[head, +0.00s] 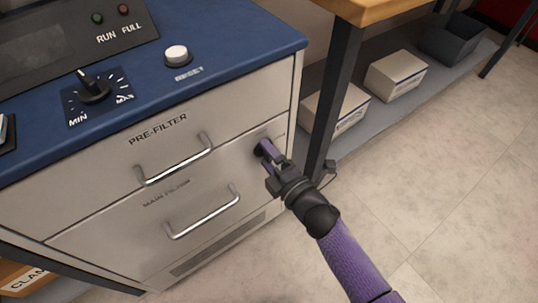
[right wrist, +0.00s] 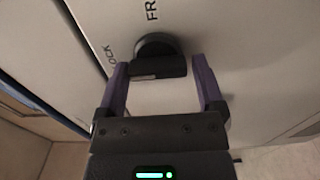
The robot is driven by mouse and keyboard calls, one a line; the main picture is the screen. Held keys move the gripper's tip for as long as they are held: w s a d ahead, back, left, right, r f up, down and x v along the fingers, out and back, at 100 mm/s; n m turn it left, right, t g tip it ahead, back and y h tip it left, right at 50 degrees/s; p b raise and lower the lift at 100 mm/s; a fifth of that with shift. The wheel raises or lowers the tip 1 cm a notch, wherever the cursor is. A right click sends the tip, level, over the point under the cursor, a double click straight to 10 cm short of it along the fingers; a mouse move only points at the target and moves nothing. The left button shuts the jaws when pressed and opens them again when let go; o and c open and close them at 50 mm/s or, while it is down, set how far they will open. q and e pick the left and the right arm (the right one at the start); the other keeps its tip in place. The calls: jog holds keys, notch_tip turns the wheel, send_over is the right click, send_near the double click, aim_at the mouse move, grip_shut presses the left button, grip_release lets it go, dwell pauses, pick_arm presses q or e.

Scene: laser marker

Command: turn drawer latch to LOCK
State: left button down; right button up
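The drawer latch (right wrist: 158,50) is a round black knob with a flat black bar on the cabinet's front panel. In the right wrist view, "LOCK" is printed to its left and letters starting "FR" above it. My right gripper (right wrist: 160,66) is open, its two purple fingers on either side of the bar; I cannot tell whether either touches it. In the head view my right gripper (head: 262,160) reaches the upper right of the main filter drawer (head: 110,232) and mostly hides the latch. My left gripper is not in view.
The pre-filter drawer (head: 90,160) with its metal handle is above the main filter drawer, under a blue top (head: 225,40) with a dial and reset button. A workbench leg (head: 332,95) stands close right of my gripper. Boxes (head: 396,75) sit on the shelf behind.

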jog(key=shift+o, duration=0.5)
pick_arm(q)
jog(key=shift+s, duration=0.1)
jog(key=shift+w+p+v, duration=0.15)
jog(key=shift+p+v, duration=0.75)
jog(key=shift+p, duration=0.05)
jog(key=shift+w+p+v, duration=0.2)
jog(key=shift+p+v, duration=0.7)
jog(key=shift+p, duration=0.05)
pick_arm(e)
jog(key=v, duration=1)
